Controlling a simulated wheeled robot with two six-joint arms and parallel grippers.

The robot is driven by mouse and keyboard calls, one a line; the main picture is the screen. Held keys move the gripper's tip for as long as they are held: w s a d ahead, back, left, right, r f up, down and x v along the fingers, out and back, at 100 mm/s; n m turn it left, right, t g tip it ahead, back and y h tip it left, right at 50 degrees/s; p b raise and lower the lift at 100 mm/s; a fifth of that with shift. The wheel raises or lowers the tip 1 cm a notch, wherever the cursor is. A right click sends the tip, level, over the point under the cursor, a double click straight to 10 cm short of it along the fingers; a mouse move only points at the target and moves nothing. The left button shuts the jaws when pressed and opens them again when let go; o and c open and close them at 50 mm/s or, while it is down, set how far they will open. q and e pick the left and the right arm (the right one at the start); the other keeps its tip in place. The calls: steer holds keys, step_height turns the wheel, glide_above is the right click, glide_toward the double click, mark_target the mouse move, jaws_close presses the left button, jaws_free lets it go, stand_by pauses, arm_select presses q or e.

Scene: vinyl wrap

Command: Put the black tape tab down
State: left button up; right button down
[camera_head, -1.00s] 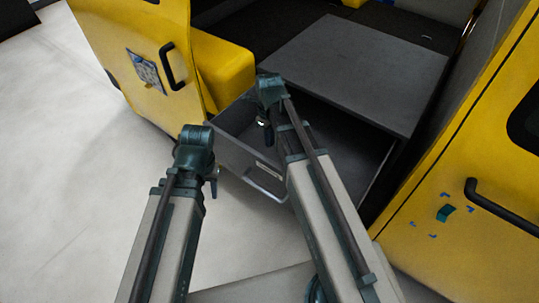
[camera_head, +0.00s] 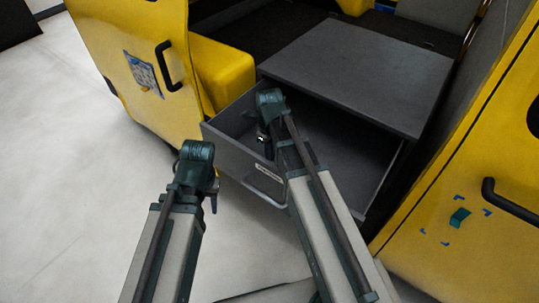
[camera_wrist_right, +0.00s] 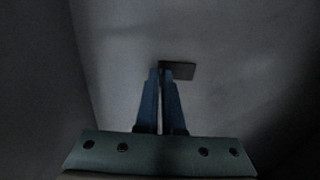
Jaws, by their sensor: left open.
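The black tape tab (camera_wrist_right: 180,70) shows in the right wrist view as a small dark rectangle at my fingertips, sticking out to the right. My right gripper (camera_wrist_right: 161,74) is shut on it, inside the open grey drawer (camera_head: 232,158). The drawer's grey floor lies beyond the tab; I cannot tell whether the tab touches it. In the head view my right gripper (camera_head: 263,138) reaches down into the left part of the drawer, and the tab cannot be made out. My left gripper (camera_head: 213,197) is open and empty, outside the drawer to its left.
A grey panel (camera_head: 362,70) covers the back of the drawer. A yellow door (camera_head: 120,50) with a black handle stands at the left. The yellow panel at the right (camera_head: 420,260) bears a teal block (camera_head: 459,217) among blue marks. The floor at the left is clear.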

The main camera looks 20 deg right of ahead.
steer(key=shift+f, duration=0.15)
steer(key=c, duration=1.5)
jaws_free()
steer(key=o, duration=0.5)
steer(key=shift+c, duration=0.2)
step_height(320, 180, up, 12)
steer(key=p, duration=1.2)
steer(key=shift+r, duration=0.2)
